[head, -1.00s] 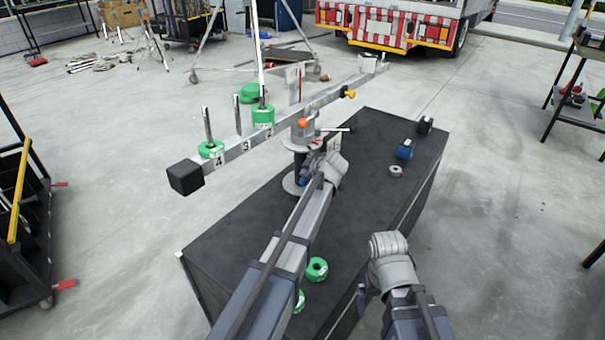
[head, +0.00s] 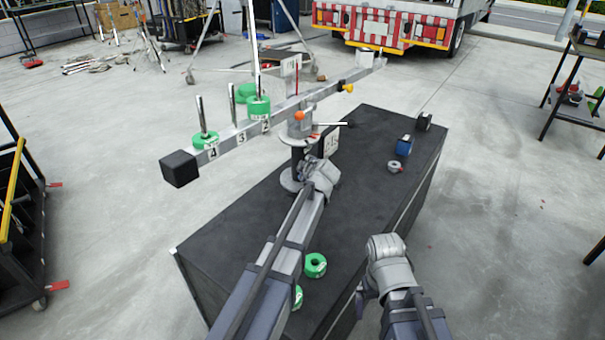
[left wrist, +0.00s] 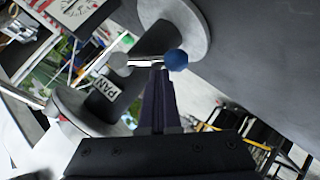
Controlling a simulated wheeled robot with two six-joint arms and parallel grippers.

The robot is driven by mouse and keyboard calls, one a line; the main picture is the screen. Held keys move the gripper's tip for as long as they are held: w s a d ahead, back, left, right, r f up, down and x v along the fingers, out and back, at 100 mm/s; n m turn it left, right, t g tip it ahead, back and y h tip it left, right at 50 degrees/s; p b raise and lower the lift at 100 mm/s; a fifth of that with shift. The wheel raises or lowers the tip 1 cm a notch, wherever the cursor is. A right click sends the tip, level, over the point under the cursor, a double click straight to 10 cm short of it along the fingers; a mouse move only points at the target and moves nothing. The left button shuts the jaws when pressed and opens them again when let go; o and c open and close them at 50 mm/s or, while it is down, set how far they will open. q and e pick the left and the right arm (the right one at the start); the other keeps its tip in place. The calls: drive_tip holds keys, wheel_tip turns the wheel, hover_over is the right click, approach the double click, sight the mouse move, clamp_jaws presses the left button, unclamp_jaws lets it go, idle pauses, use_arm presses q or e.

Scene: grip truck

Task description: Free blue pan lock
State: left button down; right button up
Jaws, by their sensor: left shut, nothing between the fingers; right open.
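The pan lock is a short metal rod with a blue knob (left wrist: 177,60), next to a white PAN label (left wrist: 103,88) on the head's column in the left wrist view. My left gripper (left wrist: 158,68) is shut and empty, its fingertips at the rod right beside the blue knob. I cannot tell whether they touch. In the head view my left gripper (head: 308,166) is at the base of the grip head (head: 302,125), and the knob is hidden there. My right gripper (head: 364,296) is open and empty over the table's front right edge.
The grip head stands on a black table (head: 240,230) and carries a long beam (head: 235,138) with green weights (head: 205,139). Two green rings (head: 316,265) lie near my left arm. A blue box (head: 404,146) and a small ring (head: 395,166) lie at the right.

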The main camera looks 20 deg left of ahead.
use_arm(q)
drive_tip(key=f+t+b, duration=0.1)
drive_tip(key=b, duration=0.1)
drive_tip(key=f+n+t+b, duration=0.1)
drive_tip(key=t+b, duration=0.1)
drive_tip(key=b, duration=0.1)
drive_tip(key=f+n+t+b, duration=0.1)
drive_tip(key=b, duration=0.2)
drive_tip(key=shift+w+d+f, duration=0.2)
drive_tip(key=shift+w+f, duration=0.05)
drive_tip(key=shift+w, duration=0.15)
drive_tip(key=shift+w+r, duration=0.1)
drive_tip(key=shift+w+d+f+n+b, duration=0.2)
drive_tip(key=shift+w+f+n+b, duration=0.15)
drive_tip(key=shift+b, duration=0.25)
drive_tip(key=shift+d+f, duration=0.1)
drive_tip(key=shift+f, duration=0.05)
drive_tip(key=shift+w+f, duration=0.25)
drive_tip(key=shift+f, duration=0.05)
drive_tip(key=shift+r, duration=0.15)
